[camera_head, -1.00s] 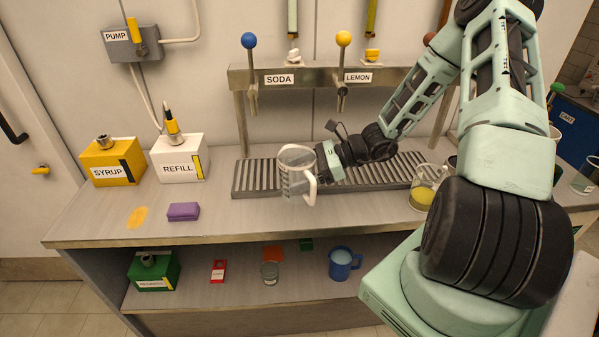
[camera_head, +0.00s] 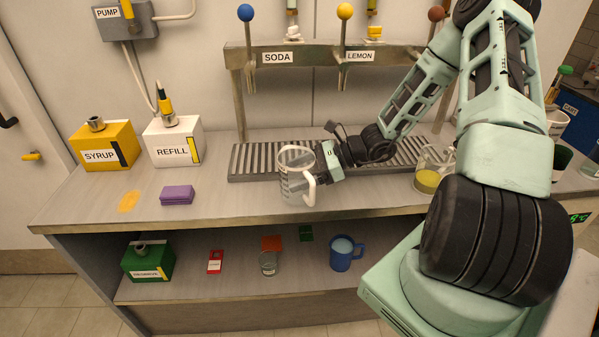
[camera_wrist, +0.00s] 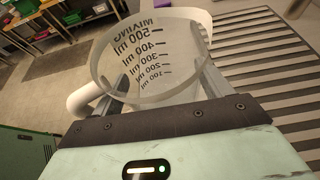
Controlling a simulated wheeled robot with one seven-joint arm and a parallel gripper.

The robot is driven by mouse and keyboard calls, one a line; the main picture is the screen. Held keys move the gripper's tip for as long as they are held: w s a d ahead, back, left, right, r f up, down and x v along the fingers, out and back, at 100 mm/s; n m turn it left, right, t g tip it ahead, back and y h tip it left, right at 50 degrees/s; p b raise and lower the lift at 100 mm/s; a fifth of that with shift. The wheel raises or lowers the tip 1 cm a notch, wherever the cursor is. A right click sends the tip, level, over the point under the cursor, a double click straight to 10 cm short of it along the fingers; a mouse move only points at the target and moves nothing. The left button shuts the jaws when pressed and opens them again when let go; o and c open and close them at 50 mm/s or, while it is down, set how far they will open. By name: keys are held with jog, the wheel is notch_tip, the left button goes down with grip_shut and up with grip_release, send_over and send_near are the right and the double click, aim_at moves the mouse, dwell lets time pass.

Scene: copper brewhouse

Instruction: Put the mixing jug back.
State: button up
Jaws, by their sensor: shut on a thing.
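The mixing jug (camera_head: 296,180) is clear with a white handle and printed ml marks, which show in the wrist view (camera_wrist: 150,60). It looks empty and upright. My gripper (camera_head: 318,168) is shut on it, with one finger on each side of its wall in the wrist view (camera_wrist: 160,88). The jug is at the front edge of the slatted drip tray (camera_head: 262,162), over the counter (camera_head: 225,205). I cannot tell whether its base touches the counter.
A purple block (camera_head: 177,195) and an orange patch (camera_head: 129,201) lie left on the counter. Behind them stand the SYRUP box (camera_head: 104,150) and REFILL box (camera_head: 173,145). A glass with yellow liquid (camera_head: 427,180) stands right. The lower shelf holds a blue mug (camera_head: 344,254) and other items.

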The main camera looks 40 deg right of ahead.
jog(key=shift+f+b, duration=0.4)
jog(key=shift+f, duration=0.25)
jog(key=o, duration=1.3)
jog(key=b+v, duration=0.1)
jog(key=v, duration=1.6)
jog(key=shift+s, duration=0.2)
